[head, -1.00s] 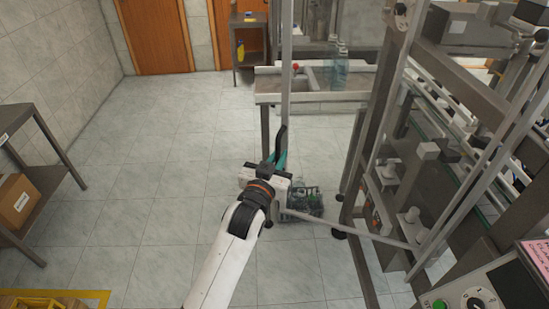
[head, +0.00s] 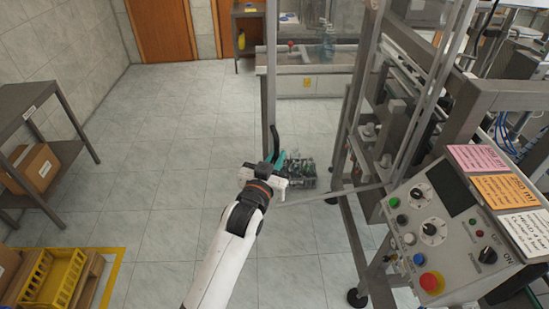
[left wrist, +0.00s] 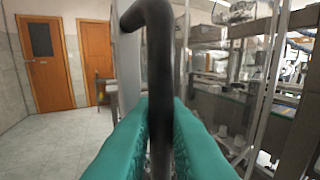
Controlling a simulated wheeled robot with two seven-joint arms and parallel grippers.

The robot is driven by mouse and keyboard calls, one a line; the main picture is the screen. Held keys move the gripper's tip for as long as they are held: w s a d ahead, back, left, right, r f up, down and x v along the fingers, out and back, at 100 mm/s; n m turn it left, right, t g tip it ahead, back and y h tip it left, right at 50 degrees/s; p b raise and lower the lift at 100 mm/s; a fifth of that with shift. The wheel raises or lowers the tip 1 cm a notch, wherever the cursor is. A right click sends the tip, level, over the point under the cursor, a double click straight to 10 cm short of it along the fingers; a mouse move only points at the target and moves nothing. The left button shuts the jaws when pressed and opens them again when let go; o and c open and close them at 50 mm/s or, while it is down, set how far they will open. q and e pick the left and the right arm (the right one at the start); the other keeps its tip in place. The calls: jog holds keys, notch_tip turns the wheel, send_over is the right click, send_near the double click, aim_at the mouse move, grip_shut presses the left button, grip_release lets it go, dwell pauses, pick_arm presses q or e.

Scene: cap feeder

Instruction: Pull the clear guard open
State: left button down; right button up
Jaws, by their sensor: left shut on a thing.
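The clear guard is a see-through panel; its upright metal edge bar (head: 271,70) and its thin lower rail (head: 335,195) show in the head view. It stands swung out from the machine frame at right. Its black handle (head: 275,140) is on the free edge. My left gripper (head: 274,163) has its teal fingers closed around the handle. In the left wrist view the fingers (left wrist: 160,135) grip the handle's upright part, and its bent top (left wrist: 150,15) rises above them. My right gripper is out of view.
The machine's control box (head: 455,240), with a red button, juts out at the lower right. A crate of bottles (head: 295,175) is on the floor behind my gripper. A shelf (head: 35,130) and a yellow crate (head: 55,278) are at left. The floor between is clear.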

pick_arm(q)
jog(key=shift+s+d+r, duration=0.15)
jog(key=shift+s+d, duration=0.05)
jog(key=shift+s, duration=0.05)
jog(key=shift+w, duration=0.1)
jog(key=c, duration=1.8)
grip_release()
jog(key=shift+c, duration=0.2)
jog(key=o, duration=0.3)
jog(key=shift+d, duration=0.1)
jog(key=b+v, duration=0.3)
jog(key=v, duration=0.9)
